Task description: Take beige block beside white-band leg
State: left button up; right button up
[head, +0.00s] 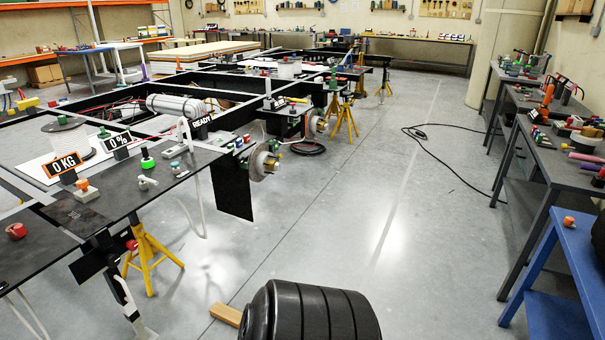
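A beige block (226,315) lies flat on the grey floor at the bottom middle, beside a black ribbed round object that stands right of it and may hide part of it. A dark leg with a white stretch (124,290) comes down from the chassis's near corner, left of the block and apart from it. A yellow stand (148,255) is just right of that leg. Neither of my grippers shows in the head view.
The black ribbed object (315,312) fills the bottom centre. The chassis (105,200) runs along the left. Grey workbenches (545,160) and a blue table (580,245) line the right. The floor between is mostly clear, with a black cable (455,170) farther back.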

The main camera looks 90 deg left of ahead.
aim_at(229, 316)
jog(key=u, duration=3.45)
jog(key=i+j+z, duration=0.25)
jog(key=i, duration=0.3)
jog(key=i+j+z, duration=0.3)
jog(key=i, duration=0.2)
